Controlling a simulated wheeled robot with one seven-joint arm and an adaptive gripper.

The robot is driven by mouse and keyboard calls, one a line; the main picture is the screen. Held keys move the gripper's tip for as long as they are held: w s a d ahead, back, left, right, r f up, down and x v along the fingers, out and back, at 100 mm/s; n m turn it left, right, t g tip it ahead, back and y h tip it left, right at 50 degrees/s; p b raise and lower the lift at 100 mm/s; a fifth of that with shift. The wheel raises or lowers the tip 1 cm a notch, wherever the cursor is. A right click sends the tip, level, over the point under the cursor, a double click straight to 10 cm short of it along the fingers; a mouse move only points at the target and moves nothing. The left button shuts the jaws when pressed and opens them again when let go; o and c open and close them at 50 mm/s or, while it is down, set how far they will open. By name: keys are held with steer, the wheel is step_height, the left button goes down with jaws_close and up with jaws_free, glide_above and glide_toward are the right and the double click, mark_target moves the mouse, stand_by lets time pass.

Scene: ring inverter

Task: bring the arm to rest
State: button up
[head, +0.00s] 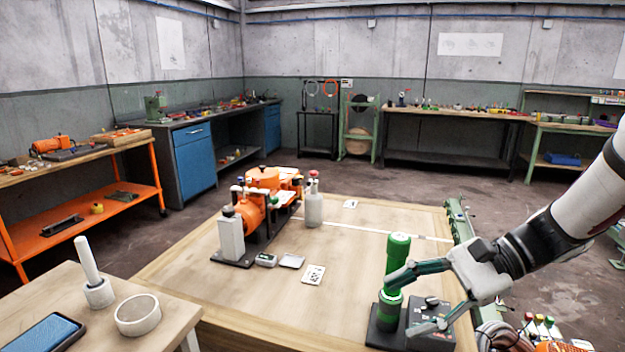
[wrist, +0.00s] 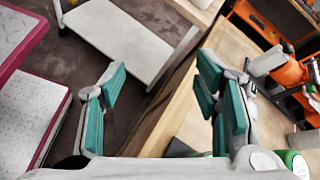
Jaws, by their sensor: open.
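My gripper (head: 413,304) is at the right front of the wooden table (head: 215,300), with its teal-padded fingers spread and pointing left. One finger crosses in front of a green cylinder (head: 398,246) that stands upright on a dark base (head: 382,336). In the wrist view my gripper (wrist: 162,76) has nothing between its fingers. There a green and white round end (wrist: 294,164) shows at the lower right, outside the jaws. Whether a finger touches the cylinder I cannot tell. My arm comes in from the right edge.
A dark box (head: 432,312) sits below the fingers. An orange machine (head: 256,208) and a grey bottle (head: 314,208) stand farther back on the table. A side table (head: 150,300) at the lower left holds a white ring, a pestle-like piece and a phone. The table's middle is mostly clear.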

steer(key=s+a+r+n+g+h, duration=0.25)
steer(key=s+n+h, duration=0.4)
steer(key=s, duration=0.65)
steer(key=s+d+n+t+h, duration=0.4)
steer(key=s+d+n+h, duration=0.25)
steer(key=s, duration=0.25)
step_height(320, 180, up, 15)
steer(key=t+p, duration=0.2)
steer(key=p, duration=1)
steer(key=shift+f+t+y, duration=0.15)
steer(key=shift+t+y, duration=0.2)
steer(key=shift+y, duration=0.05)
